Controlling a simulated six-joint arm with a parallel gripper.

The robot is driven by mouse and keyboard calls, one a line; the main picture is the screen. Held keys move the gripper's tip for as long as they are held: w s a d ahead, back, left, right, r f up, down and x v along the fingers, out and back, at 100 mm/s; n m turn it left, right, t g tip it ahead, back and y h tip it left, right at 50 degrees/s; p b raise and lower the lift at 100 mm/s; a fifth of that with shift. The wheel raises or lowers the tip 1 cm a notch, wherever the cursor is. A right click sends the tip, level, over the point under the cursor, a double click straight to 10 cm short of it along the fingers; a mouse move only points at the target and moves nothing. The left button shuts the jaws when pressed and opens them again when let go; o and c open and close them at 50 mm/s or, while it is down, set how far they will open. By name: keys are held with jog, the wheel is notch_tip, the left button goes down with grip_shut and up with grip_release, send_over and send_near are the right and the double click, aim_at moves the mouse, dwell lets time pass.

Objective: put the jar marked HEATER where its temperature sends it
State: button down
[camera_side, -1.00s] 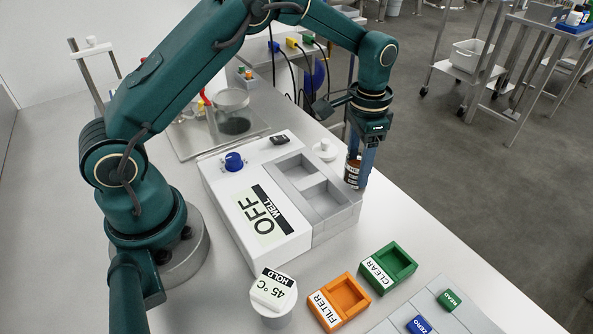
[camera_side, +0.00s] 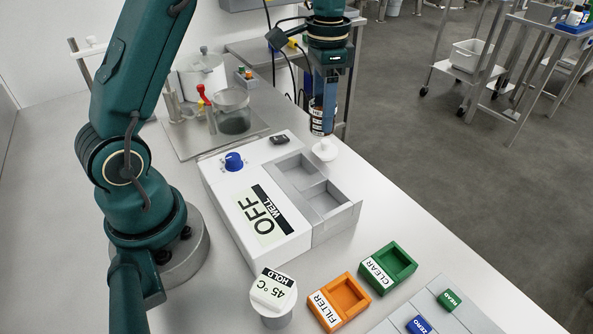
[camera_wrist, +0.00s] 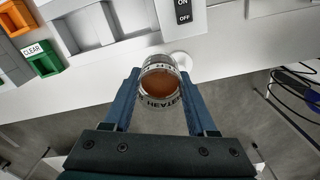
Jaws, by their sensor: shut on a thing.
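My gripper (camera_side: 325,90) is shut on the HEATER jar (camera_side: 320,122), a small clear jar with a black-and-white band, held in the air above the table's right edge. In the wrist view the jar (camera_wrist: 160,78) sits between my fingers and shows orange-brown contents and the letters of HEATER. The white well block (camera_side: 262,205) reads OFF on its WELL display and has two empty grey recesses. A white HOLD cup (camera_side: 273,318) reads 45 °C. The orange FILTER tray (camera_side: 328,318) and green CLEAR tray (camera_side: 374,283) are empty.
A small white lidded piece (camera_side: 325,151) stands below the held jar. A glass vessel (camera_side: 233,115) stands on a metal plate behind the block. READ and ZERO buttons (camera_side: 450,299) are at front right. Open floor lies beyond the table's right edge.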

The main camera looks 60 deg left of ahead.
jog(key=shift+s+a+r, duration=0.25)
jog(key=shift+a+r, duration=0.1)
jog(key=shift+a, duration=0.2)
jog(key=shift+s+a+r, duration=0.2)
jog(key=shift+a+r, duration=0.15)
jog(key=shift+a, duration=0.2)
jog(key=s+d+r+n, duration=0.4)
jog(key=s+d+r, duration=0.1)
jog(key=s, duration=0.2)
jog(key=w+a+f+m, duration=0.4)
jog(key=w+a, duration=0.2)
jog(key=shift+w+f, duration=0.2)
jog(key=shift+w, duration=0.1)
